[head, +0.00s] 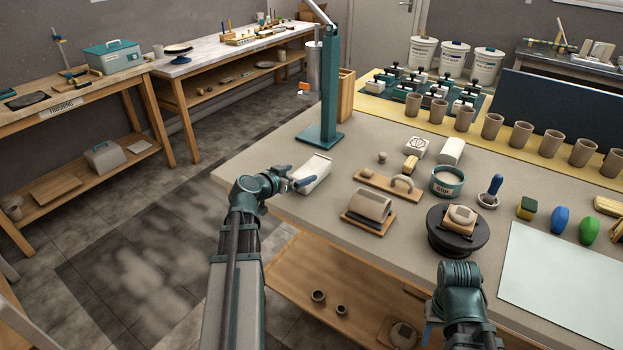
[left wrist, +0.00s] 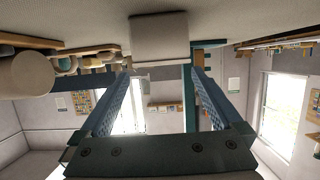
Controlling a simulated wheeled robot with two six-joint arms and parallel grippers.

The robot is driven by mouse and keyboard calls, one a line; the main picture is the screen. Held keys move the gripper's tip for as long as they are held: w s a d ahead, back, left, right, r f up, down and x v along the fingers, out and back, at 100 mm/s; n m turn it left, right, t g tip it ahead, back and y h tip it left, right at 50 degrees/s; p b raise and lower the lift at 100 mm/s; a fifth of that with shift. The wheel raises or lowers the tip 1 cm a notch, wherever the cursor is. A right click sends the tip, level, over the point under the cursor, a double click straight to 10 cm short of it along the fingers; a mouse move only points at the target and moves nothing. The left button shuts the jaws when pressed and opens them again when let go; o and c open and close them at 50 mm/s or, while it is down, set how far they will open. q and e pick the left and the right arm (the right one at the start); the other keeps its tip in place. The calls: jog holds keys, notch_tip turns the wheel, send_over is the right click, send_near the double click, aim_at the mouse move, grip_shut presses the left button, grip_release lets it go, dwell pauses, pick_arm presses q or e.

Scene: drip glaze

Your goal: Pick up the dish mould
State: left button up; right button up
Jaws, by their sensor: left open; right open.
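A pale, whitish block (head: 312,172), which looks like the dish mould, lies on the table near its left edge, beside the green post. In the left wrist view, which is upside down, the block (left wrist: 159,38) shows ahead, roughly centred between the fingers. My left gripper (head: 300,183) is open and low, at the near side of the block. Its two blue fingers (left wrist: 160,75) are apart with nothing between them, and I cannot tell whether they touch the block. My right gripper (head: 428,332) is at the table's front edge, mostly hidden by its own wrist.
The green post (head: 331,90) stands just behind the block. To the right are a brown rounded form on a board (head: 369,206), a handled board (head: 389,186), a slip pot (head: 447,181) and a dark turntable (head: 457,236). A pale sheet (head: 565,280) covers the front right.

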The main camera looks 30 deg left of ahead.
aim_at(316, 167)
pick_arm(q)
jog(key=shift+b+x, duration=0.3)
jog(key=shift+x, duration=1.25)
jog(key=shift+w, duration=0.1)
jog(key=b+x, duration=0.1)
jog(key=x, duration=0.3)
jog(key=shift+w+a+f+b, duration=0.1)
jog(key=shift+a+f+b, duration=0.05)
jog(key=shift+a+b, duration=0.15)
jog(key=shift+w+d+f, duration=0.1)
jog(key=shift+w, duration=0.3)
jog(key=shift+s, duration=0.1)
jog(key=shift+c, duration=0.3)
grip_shut()
